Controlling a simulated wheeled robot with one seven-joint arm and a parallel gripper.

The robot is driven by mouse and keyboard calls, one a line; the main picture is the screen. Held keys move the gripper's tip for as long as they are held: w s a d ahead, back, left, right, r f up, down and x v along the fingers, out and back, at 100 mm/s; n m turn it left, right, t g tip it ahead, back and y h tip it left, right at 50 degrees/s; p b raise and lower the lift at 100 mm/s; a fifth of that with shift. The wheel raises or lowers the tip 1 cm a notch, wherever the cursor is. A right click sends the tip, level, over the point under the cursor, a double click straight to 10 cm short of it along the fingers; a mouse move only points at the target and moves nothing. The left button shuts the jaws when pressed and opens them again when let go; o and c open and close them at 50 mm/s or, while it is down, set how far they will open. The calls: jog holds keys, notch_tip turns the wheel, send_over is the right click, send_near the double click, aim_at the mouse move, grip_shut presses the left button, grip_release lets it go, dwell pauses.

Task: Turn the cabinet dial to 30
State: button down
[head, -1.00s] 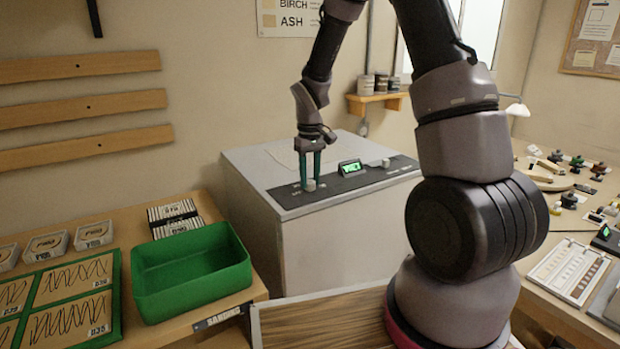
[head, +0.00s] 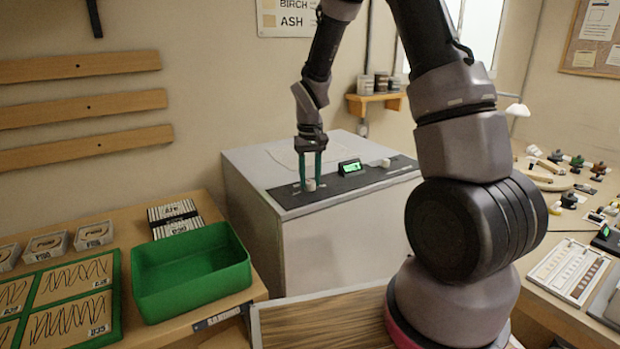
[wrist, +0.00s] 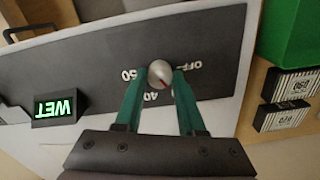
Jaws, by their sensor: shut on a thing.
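The cabinet dial (head: 310,185) is a small pale knob on the dark panel on top of the grey cabinet (head: 335,245). In the wrist view the dial (wrist: 160,73) carries a red mark pointing down and slightly right. Labels around it read OFF at right, 40 below and what looks like 50 at left; a label at lower right is hidden behind a finger. My gripper (head: 310,180) points down with its green fingers on both sides of the dial, shut on it; it also shows in the wrist view (wrist: 159,78).
A green-lit display (wrist: 54,108) reads WET, upside down in the wrist view. A green bin (head: 190,268) stands on the bench left of the cabinet. Small jars (head: 381,84) stand on a wall shelf behind.

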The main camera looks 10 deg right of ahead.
jog(key=c, duration=0.5)
grip_release()
jog(key=shift+r, duration=0.15)
notch_tip(320, 180, up, 10)
jog(key=shift+r, duration=0.25)
jog(key=shift+r, duration=0.1)
notch_tip(320, 180, up, 6)
jog(key=m+t, duration=0.1)
send_over(310, 181)
jog(key=s+d, duration=0.2)
jog(key=s, duration=0.1)
jog(key=s+d+r+m+t+y, duration=0.1)
jog(key=s+r, duration=0.4)
jog(key=s, duration=0.5)
jog(key=s+d+r+m+t+y, duration=0.1)
jog(key=s+d+r+m+t, duration=0.1)
jog(key=s+r+t, duration=0.3)
jog(key=s+r, duration=0.1)
jog(key=s, duration=0.3)
jog(key=shift+s+d+r+m, duration=0.15)
jog(key=shift+s+d+m, duration=0.2)
jog(key=shift+m, duration=0.05)
